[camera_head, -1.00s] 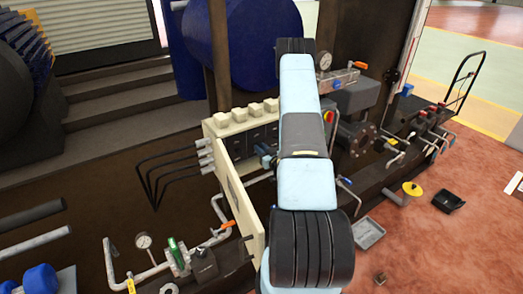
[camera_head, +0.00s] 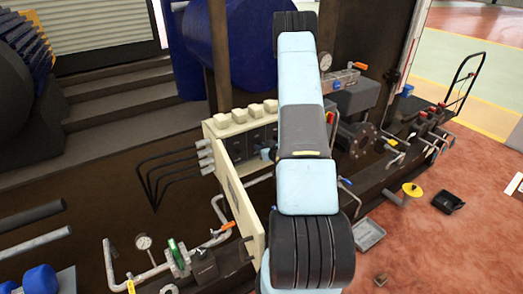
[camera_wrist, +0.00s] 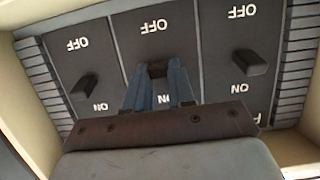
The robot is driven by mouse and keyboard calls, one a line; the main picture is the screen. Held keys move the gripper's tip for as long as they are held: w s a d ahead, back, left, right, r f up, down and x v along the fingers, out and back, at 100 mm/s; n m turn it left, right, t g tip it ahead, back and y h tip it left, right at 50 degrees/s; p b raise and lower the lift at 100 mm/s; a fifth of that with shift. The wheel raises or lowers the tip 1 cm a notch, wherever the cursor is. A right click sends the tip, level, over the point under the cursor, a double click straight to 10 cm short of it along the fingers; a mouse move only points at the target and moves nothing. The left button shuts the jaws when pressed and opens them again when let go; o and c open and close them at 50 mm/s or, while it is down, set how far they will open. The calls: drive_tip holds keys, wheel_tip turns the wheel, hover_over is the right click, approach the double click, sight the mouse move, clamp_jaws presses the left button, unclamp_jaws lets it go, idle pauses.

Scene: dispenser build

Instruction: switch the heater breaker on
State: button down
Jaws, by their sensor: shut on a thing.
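In the wrist view three dark breakers stand side by side, with upside-down OFF marks at the top and ON marks at the bottom. My gripper (camera_wrist: 158,85) is shut on the middle breaker's lever (camera_wrist: 157,70), whose tip shows between the blue fingers. The left lever (camera_wrist: 85,86) and right lever (camera_wrist: 250,64) are free. No label naming the heater breaker is readable. In the head view my gripper (camera_head: 267,153) is at the front of the cream breaker box (camera_head: 212,131), partly hidden by my arm.
The box's open door (camera_head: 238,195) stands left of my arm. Black cables (camera_head: 150,178) leave the box's left side. A pump with a gauge (camera_head: 326,62) and pipes lies to the right. A grey tray (camera_head: 369,235) lies on the red floor.

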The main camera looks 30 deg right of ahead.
drive_tip(key=shift+w+r+g, duration=0.15)
drive_tip(key=shift+r+g, duration=0.25)
drive_tip(key=shift+g, duration=0.65)
drive_tip(key=shift+w+r+g, duration=0.15)
drive_tip(key=shift+r+g, duration=0.2)
drive_tip(key=shift+g, duration=0.7)
drive_tip(key=c, duration=1)
unclamp_jaws()
drive_tip(key=shift+o, duration=0.2)
drive_tip(key=shift+r, duration=0.1)
drive_tip(key=v, duration=1.3)
drive_tip(key=shift+r, duration=0.3)
drive_tip(key=shift+s, duration=0.1)
